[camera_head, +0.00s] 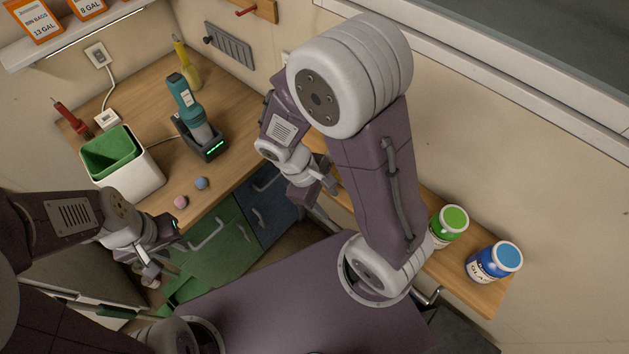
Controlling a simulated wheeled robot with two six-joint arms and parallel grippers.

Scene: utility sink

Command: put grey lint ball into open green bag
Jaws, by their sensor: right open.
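The open green bag (110,148) lines a white bin (140,181) on the left part of the wooden counter. A pink ball (181,202) and a blue ball (201,183) lie close together on the counter, right of the bin. I cannot make out a grey ball. My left gripper (153,271) is in front of the counter edge, below the bin and the two balls; its fingers are too small and dark to tell whether they are apart. My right gripper (318,192) is open, near the counter corner, apart from the bag and balls.
A teal handheld device (187,98) stands in a dark dock (203,137) behind the balls. Green-lidded (449,224) and blue-lidded jars (494,262) stand on the right counter. My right arm hides part of it.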

